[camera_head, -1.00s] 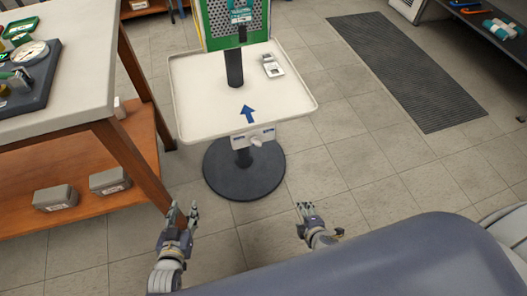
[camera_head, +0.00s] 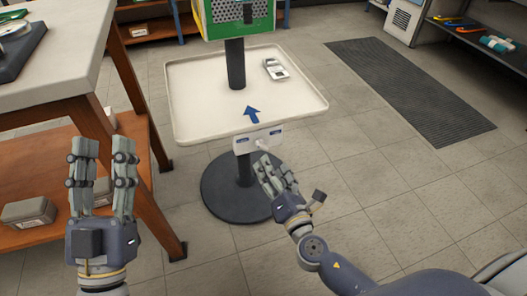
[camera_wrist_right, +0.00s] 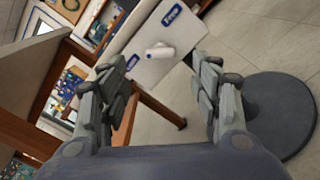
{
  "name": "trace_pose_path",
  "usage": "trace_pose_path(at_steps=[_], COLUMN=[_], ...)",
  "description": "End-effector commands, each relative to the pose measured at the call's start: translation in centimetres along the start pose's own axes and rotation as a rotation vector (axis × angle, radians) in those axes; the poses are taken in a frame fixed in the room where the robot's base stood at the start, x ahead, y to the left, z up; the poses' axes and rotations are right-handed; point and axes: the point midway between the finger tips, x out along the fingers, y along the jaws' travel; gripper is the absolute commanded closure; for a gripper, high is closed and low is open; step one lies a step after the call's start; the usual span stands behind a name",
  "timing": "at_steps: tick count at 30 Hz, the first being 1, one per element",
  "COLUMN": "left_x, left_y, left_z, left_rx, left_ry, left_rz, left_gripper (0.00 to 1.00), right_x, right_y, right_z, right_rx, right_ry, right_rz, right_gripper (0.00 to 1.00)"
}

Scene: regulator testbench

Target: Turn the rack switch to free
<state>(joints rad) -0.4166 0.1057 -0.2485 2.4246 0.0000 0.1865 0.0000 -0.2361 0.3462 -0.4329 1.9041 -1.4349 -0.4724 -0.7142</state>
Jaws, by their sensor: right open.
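The rack switch is a small white knob (camera_wrist_right: 160,51) on a white panel (camera_wrist_right: 176,62) with two blue labels, below the front edge of the tray. The upper label seems to read "Free"; the lower label's text is too small to read surely. I cannot tell which label the knob points to. In the head view the knob (camera_head: 262,144) shows just above my right gripper (camera_head: 275,168). That gripper is open and empty, its fingers toward the panel. In the right wrist view the knob appears between the spread fingertips, apart from them. My left gripper (camera_head: 103,150) is open and empty at the left.
The white tray (camera_head: 200,105) with a blue arrow stands on a black post and round base (camera_head: 225,200). A small device (camera_head: 275,69) lies on the tray. A table (camera_head: 60,80) with a wooden shelf is at the left. Floor to the right is clear.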

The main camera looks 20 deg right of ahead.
Motion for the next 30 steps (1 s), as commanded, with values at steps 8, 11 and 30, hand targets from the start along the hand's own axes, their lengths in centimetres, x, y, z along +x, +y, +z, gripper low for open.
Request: trace_pose_path(at_steps=[8, 11, 30], left_x=[0.0, -0.1, -0.1], left_y=[0.0, 0.0, 0.1], left_z=[0.1, -0.1, -0.8], left_rx=[0.001, 0.0, -0.001], left_ry=[-0.004, 0.009, 0.045], left_rz=[0.0, 0.0, 0.001], left_gripper=[0.6, 0.6, 0.6], right_x=[5.1, 6.5, 8.2], right_y=[0.0, 0.0, -0.1], right_z=[0.0, 0.0, -0.1], right_rx=[0.001, 0.002, 0.003], right_ry=[-0.002, -0.001, 0.002], right_rz=[0.0, 0.0, -0.001], right_gripper=[0.42, 0.42, 0.67])
